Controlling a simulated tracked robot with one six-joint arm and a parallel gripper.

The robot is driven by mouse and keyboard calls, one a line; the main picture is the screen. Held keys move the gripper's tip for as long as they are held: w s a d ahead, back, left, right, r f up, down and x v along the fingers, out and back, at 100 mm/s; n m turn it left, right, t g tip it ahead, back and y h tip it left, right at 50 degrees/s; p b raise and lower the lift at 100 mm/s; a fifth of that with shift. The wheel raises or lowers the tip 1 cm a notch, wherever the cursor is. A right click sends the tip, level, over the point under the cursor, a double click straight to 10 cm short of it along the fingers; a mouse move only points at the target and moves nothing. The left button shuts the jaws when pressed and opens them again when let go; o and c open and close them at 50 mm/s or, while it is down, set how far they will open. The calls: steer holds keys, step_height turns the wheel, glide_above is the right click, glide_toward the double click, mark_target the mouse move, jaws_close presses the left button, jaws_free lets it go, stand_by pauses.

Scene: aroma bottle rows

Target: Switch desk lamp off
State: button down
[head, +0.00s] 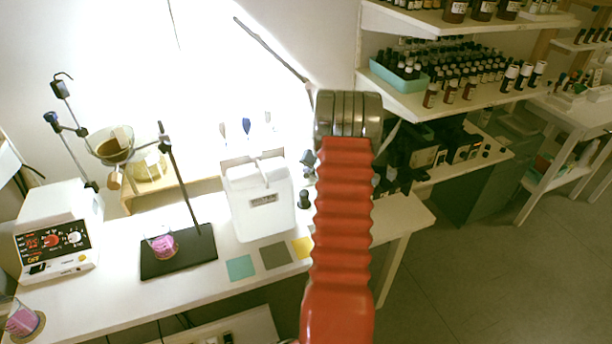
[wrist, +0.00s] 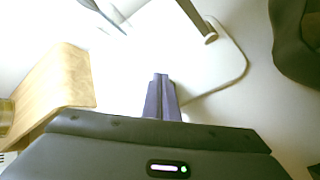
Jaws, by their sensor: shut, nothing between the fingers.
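No lamp head or switch can be made out for certain. A thin dark rod (head: 272,50) slants across the bright wall in the head view and runs down behind my red arm; it may be part of the desk lamp. The wall (head: 235,80) around it is strongly lit. My gripper (wrist: 162,77) shows in the wrist view with its two dark fingers together and nothing between them. Beyond the fingertips lies a pale rounded plate (wrist: 228,65) with a grey rod (wrist: 196,18) above it; I cannot tell what they belong to. In the head view my arm hides the gripper.
Left are a stand on a black plate (head: 180,258) and a control unit (head: 52,248). A wooden block (wrist: 58,85) is left of my fingers. Bottle shelves (head: 415,98) are right.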

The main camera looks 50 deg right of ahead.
steer(key=shift+f, duration=0.4)
stand_by(0.5)
steer(key=shift+r, duration=0.45)
stand_by(0.3)
step_height(320, 180, up, 6)
stand_by(0.8)
steer(key=shift+s, duration=0.15)
stand_by(0.4)
